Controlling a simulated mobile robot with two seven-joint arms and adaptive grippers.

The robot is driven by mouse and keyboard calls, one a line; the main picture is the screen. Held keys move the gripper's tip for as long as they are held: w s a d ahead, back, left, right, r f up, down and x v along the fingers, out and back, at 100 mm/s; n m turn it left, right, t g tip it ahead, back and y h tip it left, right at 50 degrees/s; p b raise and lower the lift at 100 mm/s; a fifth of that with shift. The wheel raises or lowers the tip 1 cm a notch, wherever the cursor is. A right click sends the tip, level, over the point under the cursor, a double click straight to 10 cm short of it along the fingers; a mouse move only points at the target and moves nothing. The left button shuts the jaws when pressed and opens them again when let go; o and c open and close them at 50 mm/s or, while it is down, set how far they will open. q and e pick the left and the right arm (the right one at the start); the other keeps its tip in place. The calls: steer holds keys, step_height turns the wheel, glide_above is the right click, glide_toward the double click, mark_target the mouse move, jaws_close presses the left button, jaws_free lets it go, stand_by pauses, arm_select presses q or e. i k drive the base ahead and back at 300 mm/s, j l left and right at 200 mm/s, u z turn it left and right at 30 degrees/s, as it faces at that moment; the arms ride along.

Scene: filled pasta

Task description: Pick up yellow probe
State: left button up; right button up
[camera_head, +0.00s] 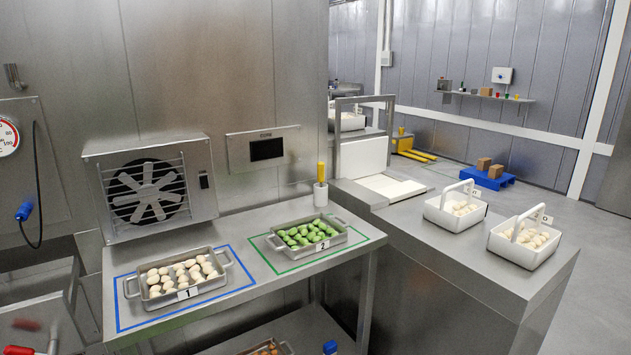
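The yellow probe (321,172) stands upright in a small white holder (320,195) at the back of the steel table, near its right end. Only its yellow upper part shows; the lower part is hidden inside the holder. Neither of my grippers is in view.
Tray 1 (155,303) with pale pasta sits inside a blue outline. Tray 2 (338,240) with green pasta sits inside a green outline, just in front of the holder. A fan unit (147,190) is behind. Two white baskets (455,222) (510,248) stand on the right counter (440,255).

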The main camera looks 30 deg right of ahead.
mark_target(321, 164)
steer(key=l+z, duration=0.15)
steer(key=z, duration=0.65)
steer(key=i+j, duration=0.05)
